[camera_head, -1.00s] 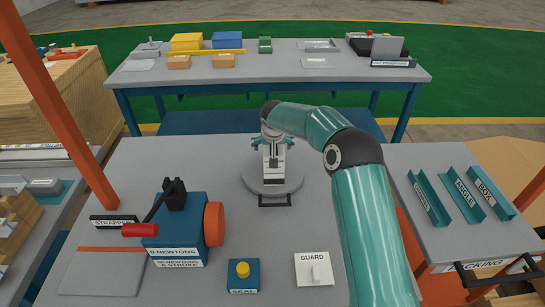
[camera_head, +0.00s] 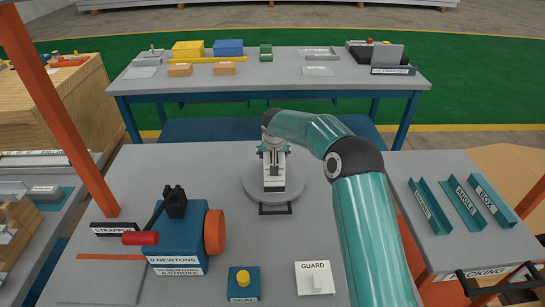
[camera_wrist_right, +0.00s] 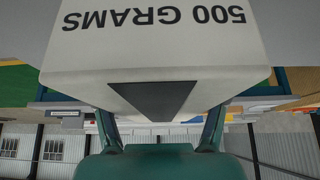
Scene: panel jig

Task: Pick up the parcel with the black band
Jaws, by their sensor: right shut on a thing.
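A white parcel (camera_head: 273,182) stands on the round grey plate (camera_head: 293,195) in the middle of the near table. In the right wrist view the parcel (camera_wrist_right: 160,40) fills the upper part, reads 500 GRAMS upside down and carries a dark patch (camera_wrist_right: 152,98). Whether this patch is a full band cannot be told. My right gripper (camera_head: 273,155) comes down over the parcel and is shut on it; its fingers (camera_wrist_right: 160,135) also show in the right wrist view. The parcel's underside is hidden. My left gripper is not in view.
A blue strapper (camera_head: 178,235) with a red-handled lever stands left of the plate. A seal box (camera_head: 243,283) and a guard switch (camera_head: 314,278) are in front. An orange post (camera_head: 60,110) rises at left. Teal channels (camera_head: 465,203) lie on the right table.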

